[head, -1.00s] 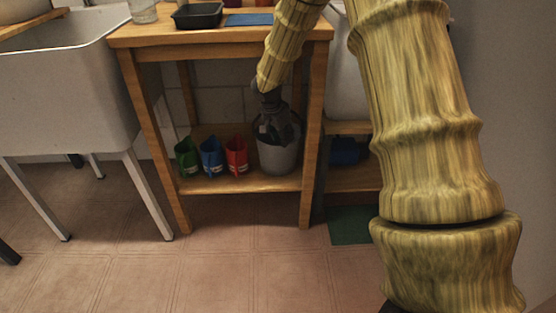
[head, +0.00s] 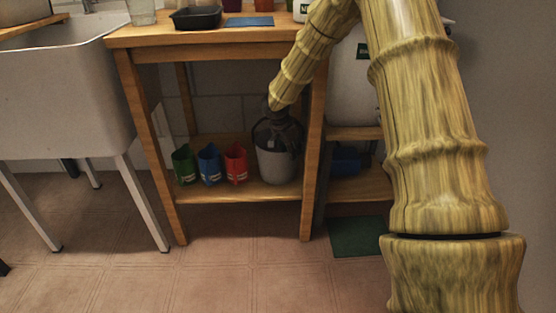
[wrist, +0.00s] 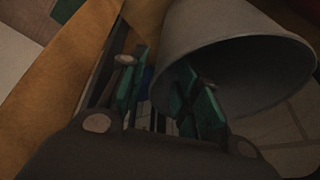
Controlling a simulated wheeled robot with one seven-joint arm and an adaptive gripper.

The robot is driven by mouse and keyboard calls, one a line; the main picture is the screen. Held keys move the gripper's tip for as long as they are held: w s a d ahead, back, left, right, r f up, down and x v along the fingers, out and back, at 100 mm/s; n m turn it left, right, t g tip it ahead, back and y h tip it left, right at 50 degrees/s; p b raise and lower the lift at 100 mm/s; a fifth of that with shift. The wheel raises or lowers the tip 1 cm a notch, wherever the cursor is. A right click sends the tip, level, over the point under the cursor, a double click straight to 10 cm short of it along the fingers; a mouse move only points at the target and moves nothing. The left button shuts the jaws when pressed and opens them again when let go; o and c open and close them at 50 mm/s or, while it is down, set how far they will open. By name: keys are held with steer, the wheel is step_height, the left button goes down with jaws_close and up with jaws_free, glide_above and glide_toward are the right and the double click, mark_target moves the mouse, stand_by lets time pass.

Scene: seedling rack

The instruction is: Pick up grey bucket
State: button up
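The grey bucket (head: 277,165) stands upright on the lower shelf of the wooden table, at its right end. My gripper (head: 279,132) is at the bucket's mouth, coming down from above; its fingertips are hard to make out in the head view. In the wrist view, the bucket (wrist: 215,30) shows its outer wall and dark opening. My gripper (wrist: 163,95) has its two teal finger pads apart. One finger is beside the bucket's wall and the other is in front of the opening. Whether either pad touches the wall I cannot tell.
A table leg (head: 312,180) is close on the bucket's right. A white sink (head: 60,90) is at left.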

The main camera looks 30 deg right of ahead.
steer(key=shift+b+x, duration=0.45)
steer(key=shift+x, duration=1.05)
jaws_close()
steer(key=shift+r, duration=0.1)
